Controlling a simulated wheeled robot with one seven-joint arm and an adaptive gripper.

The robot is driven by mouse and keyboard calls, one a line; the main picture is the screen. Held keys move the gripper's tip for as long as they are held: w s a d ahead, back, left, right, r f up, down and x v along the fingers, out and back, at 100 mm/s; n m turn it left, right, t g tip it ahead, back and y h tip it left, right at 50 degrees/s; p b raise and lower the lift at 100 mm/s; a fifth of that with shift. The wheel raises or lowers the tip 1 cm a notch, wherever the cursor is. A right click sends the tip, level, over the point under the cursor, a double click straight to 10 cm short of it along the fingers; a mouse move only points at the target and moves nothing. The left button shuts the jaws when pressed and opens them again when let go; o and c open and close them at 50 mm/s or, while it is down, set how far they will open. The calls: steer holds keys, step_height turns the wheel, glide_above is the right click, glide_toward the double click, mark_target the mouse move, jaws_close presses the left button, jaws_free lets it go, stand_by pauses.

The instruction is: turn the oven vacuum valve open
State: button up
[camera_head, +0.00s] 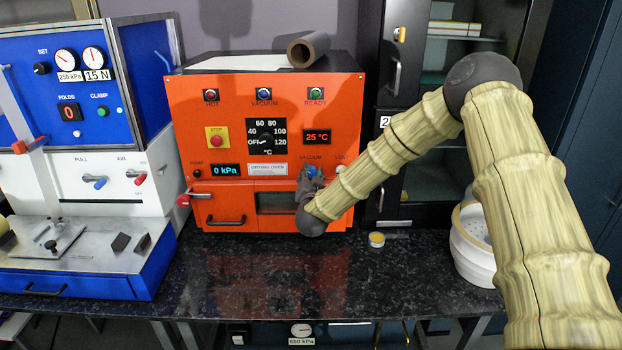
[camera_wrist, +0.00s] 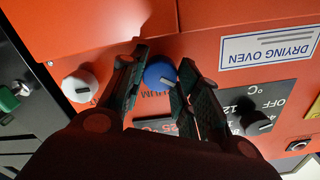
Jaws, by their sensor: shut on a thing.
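The orange drying oven (camera_head: 340,100) stands on the dark bench. Its blue vacuum valve knob (camera_head: 312,171) is on the lower right of the front panel, under a VACUUM label. In the wrist view the same blue knob (camera_wrist: 159,75) sits between the fingers, its pale pointer line lying slantwise. My gripper (camera_wrist: 162,62) is shut on this knob, one finger on each side. In the head view my gripper (camera_head: 311,182) is at the panel, partly hidden by my wrist. The oven's pressure display (camera_head: 226,170) reads 0 kPa.
A white vent knob (camera_wrist: 80,87) is close beside the fingers. The temperature dial (camera_head: 266,138) is up and left of the valve. The oven door handle (camera_head: 225,220) is lower left. A small yellow-topped tin (camera_head: 376,240) stands on the bench near my wrist.

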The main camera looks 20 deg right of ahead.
steer(key=o, duration=1.1)
steer(key=shift+c, duration=0.2)
steer(key=shift+r+n+p, duration=0.1)
steer(key=shift+n+p, duration=0.2)
steer(key=shift+p, duration=0.3)
steer(key=shift+r+n+p, duration=0.1)
steer(key=shift+n+p, duration=0.7)
steer(key=shift+p, duration=0.45)
steer(key=n+p, duration=0.5)
steer(key=p, duration=0.3)
